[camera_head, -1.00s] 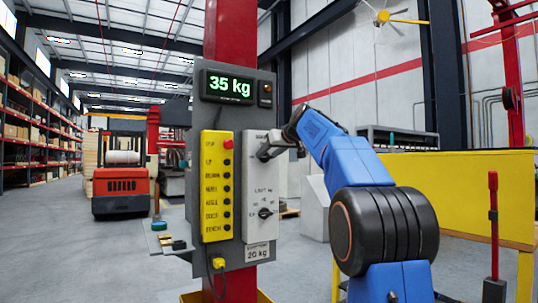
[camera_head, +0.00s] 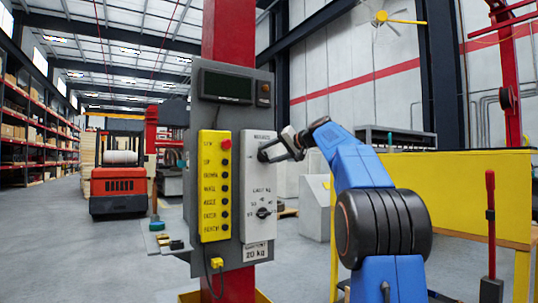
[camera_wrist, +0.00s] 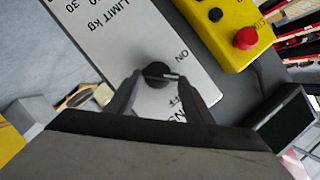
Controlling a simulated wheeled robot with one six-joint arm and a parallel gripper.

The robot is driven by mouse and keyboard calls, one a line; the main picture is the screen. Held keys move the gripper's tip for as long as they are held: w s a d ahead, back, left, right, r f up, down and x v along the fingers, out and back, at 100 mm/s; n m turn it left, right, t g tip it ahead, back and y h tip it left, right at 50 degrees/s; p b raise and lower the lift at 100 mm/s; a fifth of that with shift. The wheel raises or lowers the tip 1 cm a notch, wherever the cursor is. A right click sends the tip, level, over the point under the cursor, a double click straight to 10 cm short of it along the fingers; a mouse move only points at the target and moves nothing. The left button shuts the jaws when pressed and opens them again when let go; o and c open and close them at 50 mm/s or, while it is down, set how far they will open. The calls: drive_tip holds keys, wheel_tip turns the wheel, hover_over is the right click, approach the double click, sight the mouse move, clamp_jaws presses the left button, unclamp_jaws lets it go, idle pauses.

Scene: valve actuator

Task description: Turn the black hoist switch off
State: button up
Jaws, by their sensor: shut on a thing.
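The black hoist switch (camera_wrist: 154,72) is a round knob on the white plate, between the printed ON and OFF words in the wrist view. A light pointer mark on it points right in that picture, between the two words. My gripper (camera_wrist: 156,82) has one finger on each side of the knob and is shut on it. In the head view my gripper (camera_head: 265,153) reaches in from the right to the upper part of the white plate (camera_head: 259,190) and hides the knob there. The display (camera_head: 226,86) above is dark.
A yellow button box (camera_head: 215,187) with a red button stands left of the white plate. A second black knob (camera_head: 263,212) sits lower on the plate, above a 20 kg label. A red post (camera_head: 229,35) carries the panel. A yellow barrier (camera_head: 460,195) stands at right.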

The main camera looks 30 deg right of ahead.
drive_tip(key=m, duration=0.1)
drive_tip(key=m+y, duration=0.1)
drive_tip(key=shift+d+f+m+t+y, duration=0.25)
drive_tip(key=shift+f+m+t+y, duration=0.05)
drive_tip(key=shift+m+t, duration=0.1)
drive_tip(key=shift+d+f+m+t+y, duration=0.1)
drive_tip(key=shift+m+t+y, duration=0.1)
drive_tip(key=shift+m, duration=0.6)
drive_tip(key=shift+d+f+m+t+y, duration=0.1)
drive_tip(key=shift+m+t, duration=0.1)
drive_tip(key=shift+m, duration=0.6)
drive_tip(key=o, duration=1)
drive_tip(key=shift+o, duration=0.2)
drive_tip(key=shift+s, duration=0.1)
drive_tip(key=f+v, duration=0.1)
drive_tip(key=v, duration=1.6)
drive_tip(key=shift+r, duration=0.2)
drive_tip(key=shift+s+d, duration=0.1)
